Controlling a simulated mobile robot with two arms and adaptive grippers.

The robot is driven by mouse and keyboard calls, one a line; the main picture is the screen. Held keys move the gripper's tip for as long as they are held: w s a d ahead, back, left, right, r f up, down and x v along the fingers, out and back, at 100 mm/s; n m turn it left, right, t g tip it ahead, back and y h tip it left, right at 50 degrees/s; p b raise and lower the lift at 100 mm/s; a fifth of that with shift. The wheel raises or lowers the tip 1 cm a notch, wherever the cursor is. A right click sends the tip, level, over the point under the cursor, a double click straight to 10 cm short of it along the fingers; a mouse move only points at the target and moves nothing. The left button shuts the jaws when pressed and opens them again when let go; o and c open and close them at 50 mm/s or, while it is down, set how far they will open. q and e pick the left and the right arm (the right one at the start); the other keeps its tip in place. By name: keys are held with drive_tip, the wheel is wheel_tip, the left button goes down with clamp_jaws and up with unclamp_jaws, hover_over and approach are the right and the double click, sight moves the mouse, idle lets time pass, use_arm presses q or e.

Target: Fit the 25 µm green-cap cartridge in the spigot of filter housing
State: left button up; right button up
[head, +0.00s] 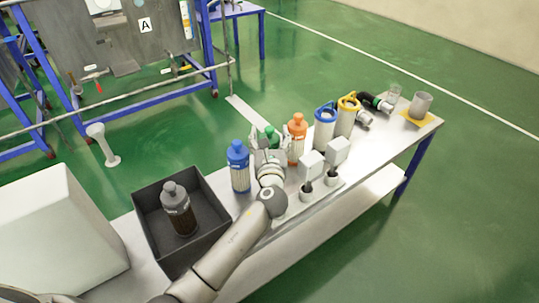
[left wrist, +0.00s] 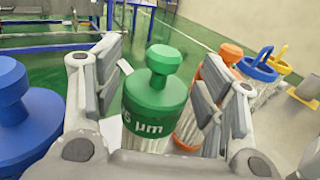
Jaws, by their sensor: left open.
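The green-cap cartridge (left wrist: 158,95) shows in the left wrist view, upright, with white "µm" lettering; the first part of its number is partly hidden. In the head view only a little of its green cap (head: 271,133) shows behind my gripper. My left gripper (head: 268,148) is open, its two fingers (left wrist: 158,88) on either side of the green cap. I cannot tell if they touch it. A blue-cap cartridge (head: 239,167) stands to its left and an orange-cap cartridge (head: 297,138) to its right. I cannot make out the filter housing's spigot. My right gripper is not in view.
A black bin (head: 148,213) holds a grey-capped dark cartridge (head: 177,210). Blue-ringed (head: 325,130) and yellow-ringed (head: 347,118) cylinders stand farther right. Two white blocks (head: 311,164) on stalks stand at the table's (head: 393,148) front edge. A panel marked A (head: 145,24) stands behind.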

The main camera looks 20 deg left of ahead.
use_arm(q)
drive_tip(key=c, duration=1)
drive_tip(key=shift+c, duration=0.8)
drive_tip(key=shift+r, duration=0.15)
